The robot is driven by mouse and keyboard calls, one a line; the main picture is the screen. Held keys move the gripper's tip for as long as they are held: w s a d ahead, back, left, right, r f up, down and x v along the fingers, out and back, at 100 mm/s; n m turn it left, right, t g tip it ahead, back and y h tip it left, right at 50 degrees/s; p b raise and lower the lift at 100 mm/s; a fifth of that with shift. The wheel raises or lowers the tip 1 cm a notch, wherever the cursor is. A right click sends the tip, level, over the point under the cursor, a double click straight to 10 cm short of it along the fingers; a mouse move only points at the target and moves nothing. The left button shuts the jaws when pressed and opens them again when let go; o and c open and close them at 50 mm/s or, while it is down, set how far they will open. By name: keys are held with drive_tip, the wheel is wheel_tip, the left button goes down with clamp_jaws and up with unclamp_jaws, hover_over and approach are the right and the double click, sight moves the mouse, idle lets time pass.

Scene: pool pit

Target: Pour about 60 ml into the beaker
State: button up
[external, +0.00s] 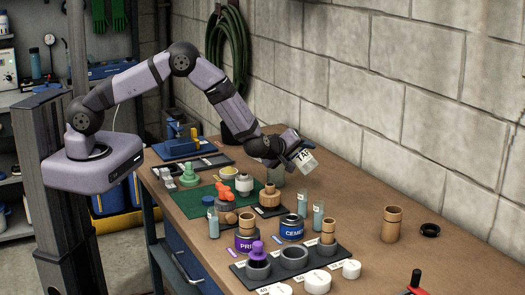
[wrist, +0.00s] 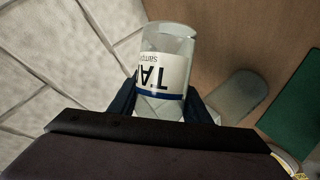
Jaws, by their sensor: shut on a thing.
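My gripper (external: 292,146) is shut on a clear bottle with a white "TA…" label (external: 304,160), held tilted above the back part of the bench. In the wrist view the bottle (wrist: 165,70) sits between the dark fingers (wrist: 163,103), its label upside down. A greyish, see-through beaker-like vessel (external: 276,177) stands on the bench just below and left of the bottle; I take it to be the beaker. A grey rounded shape in the wrist view (wrist: 240,92) is likely the same vessel. No stream of liquid shows, and I cannot read a level in either.
A wooden stand (external: 270,196), a green mat (external: 205,197) with fittings, and a white-bodied jar (external: 244,184) are close by on the left. The block wall (external: 390,105) runs close behind.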

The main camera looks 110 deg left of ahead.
drive_tip(key=f+n+b, duration=0.1)
drive_tip(key=b, duration=0.1)
drive_tip(key=t+b, duration=0.1)
drive_tip(key=b, duration=0.1)
drive_tip(key=shift+w+f+n, duration=0.3)
drive_tip(key=shift+f+n, duration=0.05)
drive_tip(key=shift+n, duration=0.05)
drive_tip(key=n+t+b, duration=0.1)
drive_tip(key=b, duration=0.2)
drive_tip(key=shift+w+d+f+b, duration=0.15)
drive_tip(key=shift+b, duration=0.2)
drive_tip(key=shift+s+f+n+t+b, duration=0.25)
drive_tip(key=shift+n+t+b, duration=0.4)
drive_tip(key=shift+b, duration=1.95)
drive_tip(key=shift+r+n+b, duration=0.4)
drive_tip(key=shift+n+b, duration=0.15)
drive_tip(key=shift+b, duration=0.95)
drive_tip(key=shift+w+r+t+b, duration=0.15)
drive_tip(key=shift+w+t+b, duration=0.1)
drive_tip(key=shift+b, duration=0.05)
drive_tip(key=shift+r+n+b, duration=0.35)
drive_tip(key=shift+n+b, duration=0.25)
drive_tip(key=shift+b, duration=1.4)
drive_tip(key=shift+r+p, duration=0.15)
drive_tip(key=shift+p, duration=0.2)
